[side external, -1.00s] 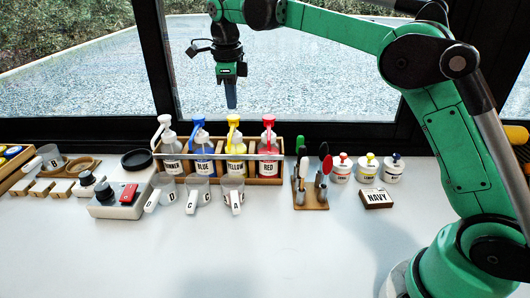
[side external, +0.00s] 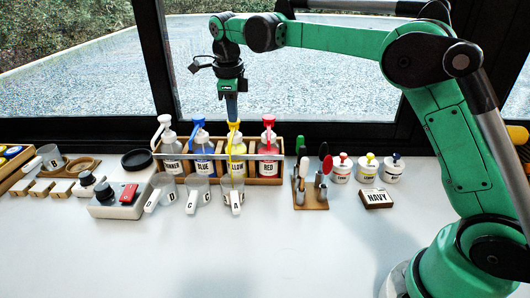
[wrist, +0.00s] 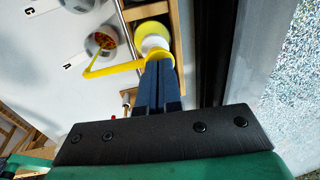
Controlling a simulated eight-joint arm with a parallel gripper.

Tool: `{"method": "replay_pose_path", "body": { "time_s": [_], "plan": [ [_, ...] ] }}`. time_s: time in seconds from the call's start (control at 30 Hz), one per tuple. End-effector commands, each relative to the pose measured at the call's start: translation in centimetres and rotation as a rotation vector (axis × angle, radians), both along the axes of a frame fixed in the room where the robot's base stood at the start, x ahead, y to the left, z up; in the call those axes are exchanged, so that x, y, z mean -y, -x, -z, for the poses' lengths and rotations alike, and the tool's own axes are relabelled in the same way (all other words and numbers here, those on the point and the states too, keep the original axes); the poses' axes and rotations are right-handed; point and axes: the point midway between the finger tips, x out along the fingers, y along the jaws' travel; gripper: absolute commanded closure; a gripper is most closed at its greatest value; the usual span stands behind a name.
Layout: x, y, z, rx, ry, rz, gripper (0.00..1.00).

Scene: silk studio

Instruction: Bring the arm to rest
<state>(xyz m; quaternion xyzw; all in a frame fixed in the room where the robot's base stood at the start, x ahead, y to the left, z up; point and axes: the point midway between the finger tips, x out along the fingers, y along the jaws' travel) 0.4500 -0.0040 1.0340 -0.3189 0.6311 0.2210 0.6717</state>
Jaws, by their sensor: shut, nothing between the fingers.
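My gripper (side external: 231,117) is shut and empty, pointing down above the yellow-topped bottle (side external: 237,168) in the wooden rack. Its fingertips (wrist: 158,68) reach the yellow pump head (wrist: 154,42) and appear to press on it. The pump's spout points over cup A (side external: 236,184). A thin yellow stream runs down from it into the cup. In the wrist view, cup A (wrist: 91,43) shows something orange-brown inside. The exact contact at the pump head is partly hidden by the fingers.
The rack (side external: 270,181) also holds thinner, blue and red pump bottles. Cup C (side external: 196,191) and another cup (side external: 162,190) stand left of cup A. A scale-like device (side external: 118,203), a tool stand (side external: 311,203), small jars and a NAVY block (side external: 376,198) flank them. The front table is clear.

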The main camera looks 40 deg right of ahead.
Motion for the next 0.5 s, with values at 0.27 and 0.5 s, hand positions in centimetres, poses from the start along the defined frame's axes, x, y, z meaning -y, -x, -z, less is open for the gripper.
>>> {"method": "replay_pose_path", "body": {
  "time_s": [0.27, 0.5],
  "plan": [
    [0.0, -0.02, 0.36, 0.0, 0.0, 0.0, 1.0],
    [0.0, -0.04, -0.16, 0.0, 0.0, 0.0, 1.0]
  ]
}}
